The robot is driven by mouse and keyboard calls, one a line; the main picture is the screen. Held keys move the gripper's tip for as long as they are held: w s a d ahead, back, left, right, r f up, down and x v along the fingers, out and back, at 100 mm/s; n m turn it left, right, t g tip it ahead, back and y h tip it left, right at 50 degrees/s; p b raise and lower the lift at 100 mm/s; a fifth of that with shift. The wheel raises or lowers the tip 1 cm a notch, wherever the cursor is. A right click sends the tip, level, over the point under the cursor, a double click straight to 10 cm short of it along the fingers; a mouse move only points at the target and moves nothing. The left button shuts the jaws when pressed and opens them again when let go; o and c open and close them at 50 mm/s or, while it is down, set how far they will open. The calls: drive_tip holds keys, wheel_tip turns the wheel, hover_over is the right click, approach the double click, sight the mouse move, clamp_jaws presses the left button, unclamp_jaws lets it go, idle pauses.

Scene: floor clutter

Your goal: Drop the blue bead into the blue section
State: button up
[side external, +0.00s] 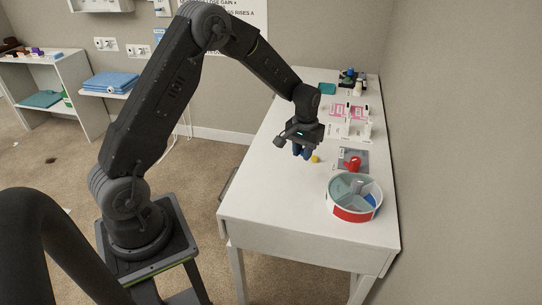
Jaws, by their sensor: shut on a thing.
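My gripper (301,154) points down over the white table, left of the round tray. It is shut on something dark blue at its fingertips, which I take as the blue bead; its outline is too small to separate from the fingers. The round divided tray (342,207) stands near the table's front right. It has a white rim, a red outer wall and several sections. The blue section (373,201) is on its right side; other sections look grey-green. My gripper is up and to the left of the tray, not over it.
A small yellow ball (315,159) lies just right of my gripper. A red object (353,161) stands on a grey mat (346,153) behind the tray. Pink-and-white boxes (349,113) and small items fill the far end. The table's front left is clear; a wall runs along the right.

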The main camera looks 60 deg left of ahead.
drive_tip(key=w+d+r+m, duration=0.1)
drive_tip(key=w+d+m, duration=0.2)
drive_tip(key=w+d, duration=0.45)
drive_tip(key=w+d+r+m, duration=0.1)
drive_tip(key=w+d+m, duration=0.3)
drive_tip(key=d, duration=0.7)
drive_tip(key=shift+n, duration=0.7)
drive_tip(key=shift+w+d+f, duration=0.1)
drive_tip(key=shift+w+f, duration=0.1)
drive_tip(key=shift+f, duration=0.95)
drive_tip(key=shift+w+f, duration=0.2)
drive_tip(key=shift+f, duration=0.95)
drive_tip(key=o, duration=1)
drive_tip(key=shift+c, duration=0.2)
drive_tip(key=shift+r, duration=0.1)
wheel_tip(320, 180, up, 14)
drive_tip(key=shift+f, duration=0.2)
